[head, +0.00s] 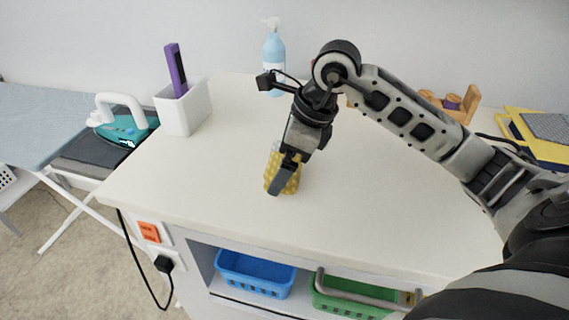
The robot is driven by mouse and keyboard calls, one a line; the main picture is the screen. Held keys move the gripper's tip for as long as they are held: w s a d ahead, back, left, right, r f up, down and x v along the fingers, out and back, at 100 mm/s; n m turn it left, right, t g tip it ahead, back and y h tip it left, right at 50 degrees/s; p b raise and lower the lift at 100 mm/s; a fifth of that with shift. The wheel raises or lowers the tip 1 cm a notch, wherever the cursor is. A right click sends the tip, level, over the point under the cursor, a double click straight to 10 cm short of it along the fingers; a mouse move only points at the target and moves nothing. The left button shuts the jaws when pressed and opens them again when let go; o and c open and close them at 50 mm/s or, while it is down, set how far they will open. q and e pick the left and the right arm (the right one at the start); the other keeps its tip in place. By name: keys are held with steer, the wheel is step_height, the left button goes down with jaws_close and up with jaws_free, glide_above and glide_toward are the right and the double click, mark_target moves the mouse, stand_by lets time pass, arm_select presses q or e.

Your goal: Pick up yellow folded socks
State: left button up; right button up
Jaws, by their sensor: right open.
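The yellow folded socks (269,172) lie on the white countertop (375,210), left of its middle. They are yellow with a dotted texture. My right gripper (285,176) points down at the socks, and its near finger covers part of them. The gripper is open, with the socks at its fingers. I cannot tell whether the fingers touch them. My left gripper is not in view.
A white box with a purple item (175,70) stands at the back left, beside a blue pump bottle (273,50). A wooden item (455,103) and a yellow item (520,125) lie at the right. Blue (255,272) and green (350,295) baskets sit below the counter.

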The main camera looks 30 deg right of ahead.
steer(key=c, duration=0.6)
steer(key=shift+r, duration=0.15)
